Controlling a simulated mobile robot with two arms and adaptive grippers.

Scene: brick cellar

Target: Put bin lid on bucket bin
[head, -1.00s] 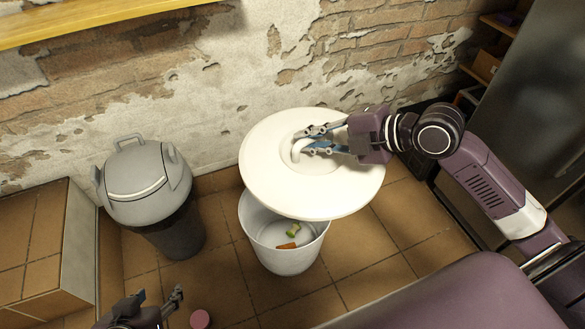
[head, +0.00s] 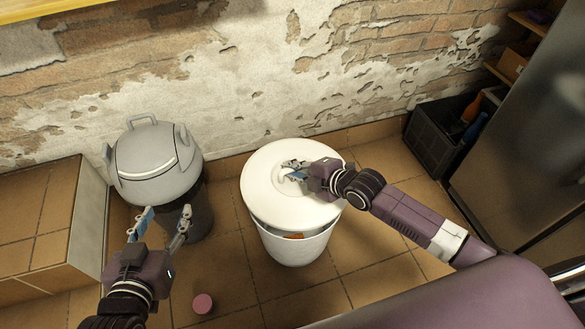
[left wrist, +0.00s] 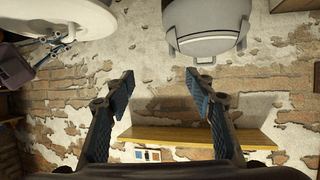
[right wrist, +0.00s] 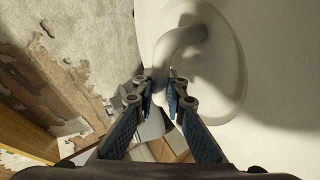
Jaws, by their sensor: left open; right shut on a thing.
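The round white bin lid (head: 265,192) is over the white bucket bin (head: 295,250) in the head view. It covers most of the mouth, with a gap at the front where an orange scrap shows inside. Whether the lid's far edge touches the rim is hidden. My right gripper (head: 290,172) is shut on the lid's curved handle; the handle also shows in the right wrist view (right wrist: 185,42). My left gripper (head: 167,218) is open and empty, left of the bucket and in front of the grey bin.
A grey lidded bin (head: 155,165) stands at the left, beside a tiled block (head: 50,225). A pink round object (head: 203,303) lies on the floor. A dark crate (head: 435,140) with bottles stands at the back right. The brick wall is close behind.

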